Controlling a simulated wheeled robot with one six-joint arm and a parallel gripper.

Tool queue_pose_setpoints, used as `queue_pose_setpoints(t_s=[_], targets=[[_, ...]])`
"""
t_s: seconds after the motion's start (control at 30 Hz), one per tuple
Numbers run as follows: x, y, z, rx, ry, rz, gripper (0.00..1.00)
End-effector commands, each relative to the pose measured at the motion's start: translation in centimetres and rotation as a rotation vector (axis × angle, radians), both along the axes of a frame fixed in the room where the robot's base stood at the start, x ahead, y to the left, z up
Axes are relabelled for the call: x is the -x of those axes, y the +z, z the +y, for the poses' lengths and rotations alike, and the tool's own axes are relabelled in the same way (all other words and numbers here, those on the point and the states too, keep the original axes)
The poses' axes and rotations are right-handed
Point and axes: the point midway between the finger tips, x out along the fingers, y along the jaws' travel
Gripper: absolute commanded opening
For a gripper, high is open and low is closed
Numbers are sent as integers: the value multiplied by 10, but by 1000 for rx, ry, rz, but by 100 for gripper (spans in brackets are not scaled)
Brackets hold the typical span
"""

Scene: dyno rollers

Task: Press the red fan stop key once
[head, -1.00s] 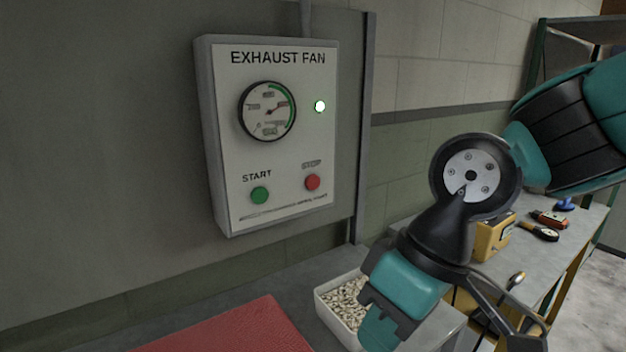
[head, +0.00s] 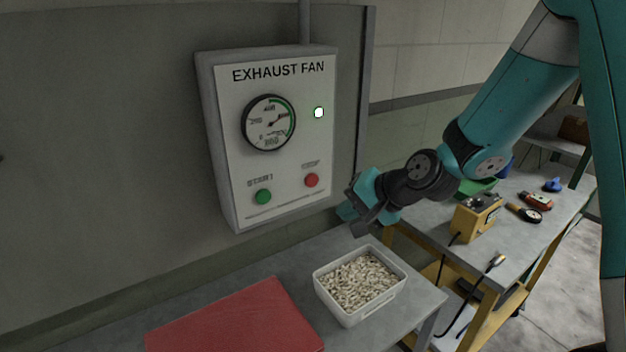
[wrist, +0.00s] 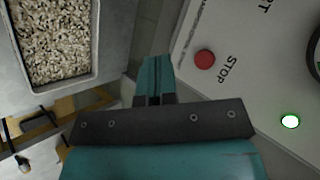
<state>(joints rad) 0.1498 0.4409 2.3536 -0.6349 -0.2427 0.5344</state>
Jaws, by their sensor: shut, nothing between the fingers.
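The red stop key (head: 311,180) is a round button at the lower right of the white exhaust fan panel (head: 230,205). It also shows in the wrist view (wrist: 204,59), beside the word STOP. My gripper (head: 347,211) is just right of the panel's lower right corner in the head view, a little lower than the key and apart from it. In the wrist view my gripper (wrist: 155,62) is shut and empty, with the key to the right of its fingertips. The green start key (head: 263,197) is left of the red one. The indicator lamp (head: 318,113) is lit.
A white bin of pale pellets (head: 345,318) stands on the grey bench below my gripper, beside a red mat (head: 235,325). A yellow box (head: 476,218) with a cable is on a second bench at the right. Air in front of the panel is clear.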

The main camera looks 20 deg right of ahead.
Motion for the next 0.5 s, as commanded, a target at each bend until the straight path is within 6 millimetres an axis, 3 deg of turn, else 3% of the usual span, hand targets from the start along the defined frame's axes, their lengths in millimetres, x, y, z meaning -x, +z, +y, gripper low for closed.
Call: queue_pose_setpoints(t_s=[0.17, 0.5], targets=[[-12, 1, 4, 1, 3, -1, 0], [-56, 1, 19, 2, 4, 0, 0]])
